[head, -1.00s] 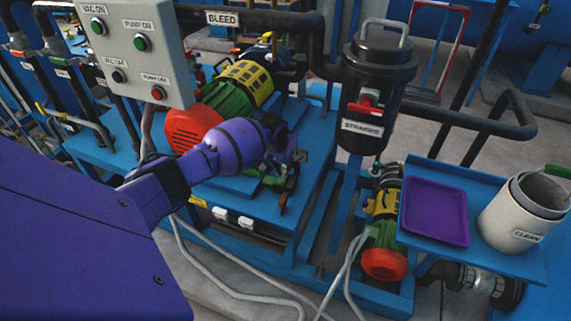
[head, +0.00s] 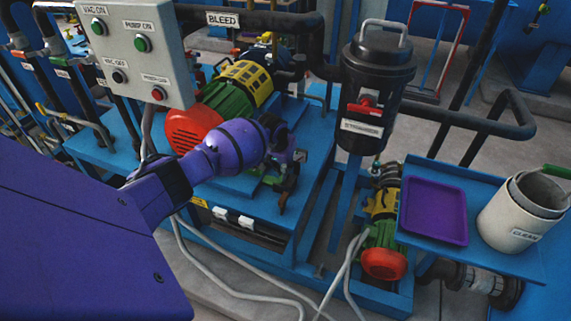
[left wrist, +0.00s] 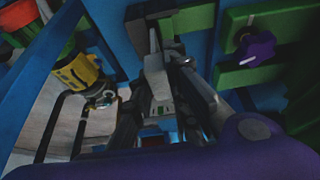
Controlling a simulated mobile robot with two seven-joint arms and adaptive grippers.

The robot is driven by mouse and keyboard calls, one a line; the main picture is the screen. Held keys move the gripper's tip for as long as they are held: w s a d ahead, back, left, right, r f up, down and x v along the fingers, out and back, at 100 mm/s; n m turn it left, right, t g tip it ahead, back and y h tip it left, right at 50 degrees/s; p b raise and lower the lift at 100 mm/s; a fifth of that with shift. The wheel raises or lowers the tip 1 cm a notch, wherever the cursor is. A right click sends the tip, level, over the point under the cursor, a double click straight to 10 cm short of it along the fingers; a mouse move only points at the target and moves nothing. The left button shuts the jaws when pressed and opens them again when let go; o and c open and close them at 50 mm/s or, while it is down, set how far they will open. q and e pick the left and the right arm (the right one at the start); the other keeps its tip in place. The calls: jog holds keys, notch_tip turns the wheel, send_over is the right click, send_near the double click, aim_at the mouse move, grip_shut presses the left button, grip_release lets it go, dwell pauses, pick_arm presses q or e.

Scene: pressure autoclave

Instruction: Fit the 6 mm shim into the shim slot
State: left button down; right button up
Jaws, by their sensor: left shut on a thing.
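My left gripper (head: 287,190) reaches down over the blue pump skid (head: 215,185), beside the red and green motor (head: 205,110). In the left wrist view its fingers (left wrist: 172,108) are closed together on a small thing, taken to be the 6 mm shim. The fingers and the dark picture hide nearly all of the shim. Green bars (left wrist: 245,73) lie on the blue frame close by, with a purple knob (left wrist: 257,48) on them. I cannot make out the shim slot, or whether the shim touches it. My right gripper is not in view.
A grey control box (head: 140,45) stands left of the motor. A black strainer (head: 378,95) rises to the right. A purple tray (head: 435,210) and a white bucket marked CLEAN (head: 515,222) stand on a blue shelf. Pale hoses (head: 215,265) cross the floor in front.

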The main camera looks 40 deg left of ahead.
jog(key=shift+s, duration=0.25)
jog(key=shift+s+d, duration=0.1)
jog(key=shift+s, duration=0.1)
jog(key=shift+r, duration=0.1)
pick_arm(q)
jog(key=shift+f, duration=0.1)
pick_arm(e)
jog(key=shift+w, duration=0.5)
pick_arm(q)
jog(key=shift+f, duration=0.25)
jog(key=shift+f, duration=0.2)
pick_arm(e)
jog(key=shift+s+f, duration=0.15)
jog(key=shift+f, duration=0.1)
pick_arm(q)
jog(key=shift+f+b, duration=0.35)
jog(key=shift+f, duration=0.35)
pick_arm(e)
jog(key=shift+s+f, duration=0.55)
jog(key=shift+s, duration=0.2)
